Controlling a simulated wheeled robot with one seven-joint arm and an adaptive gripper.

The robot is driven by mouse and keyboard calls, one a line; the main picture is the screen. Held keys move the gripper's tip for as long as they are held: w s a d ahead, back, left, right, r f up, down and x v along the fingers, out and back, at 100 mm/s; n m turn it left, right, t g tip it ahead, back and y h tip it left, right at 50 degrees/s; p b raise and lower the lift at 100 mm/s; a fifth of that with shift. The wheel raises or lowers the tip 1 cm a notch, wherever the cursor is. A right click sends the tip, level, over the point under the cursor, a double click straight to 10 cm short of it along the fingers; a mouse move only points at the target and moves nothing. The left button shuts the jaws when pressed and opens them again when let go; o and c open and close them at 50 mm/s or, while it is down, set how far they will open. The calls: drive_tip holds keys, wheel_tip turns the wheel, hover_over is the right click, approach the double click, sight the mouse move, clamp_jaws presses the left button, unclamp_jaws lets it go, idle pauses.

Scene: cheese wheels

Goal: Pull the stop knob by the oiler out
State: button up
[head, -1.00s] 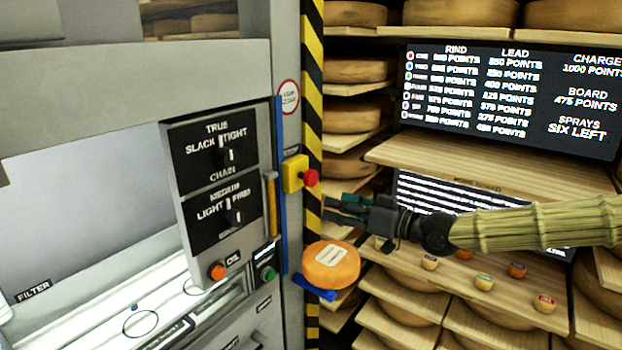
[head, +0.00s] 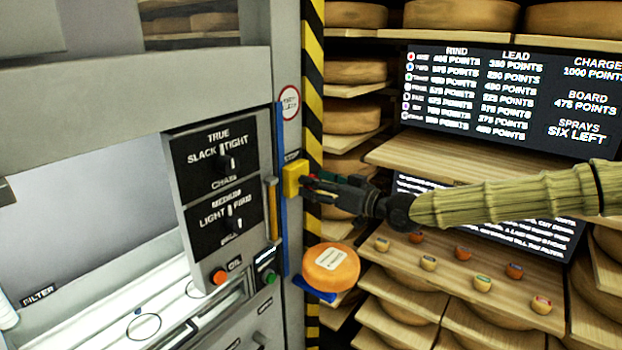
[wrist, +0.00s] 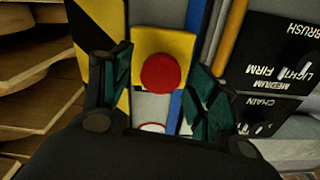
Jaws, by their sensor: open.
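The red stop knob (wrist: 162,73) sits on a yellow box (head: 294,180) fixed to the machine's right-hand post. In the wrist view the round knob shows between my two dark green fingers, with a gap on each side. My gripper (head: 312,186) is open and reaches in from the right, its fingertips close to the front of the yellow box. In the head view the fingers mostly hide the knob. An orange-red button (head: 218,276) beside an OIL label is lower on the machine.
A blue vertical strip (head: 281,215) and an orange-handled tool (head: 271,208) are left of the yellow box. An orange cheese wheel (head: 331,268) on a blue support is just below my gripper. Wooden shelves with cheeses (head: 357,110) stand at the right.

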drive_tip(key=shift+x, duration=1.05)
clamp_jaws()
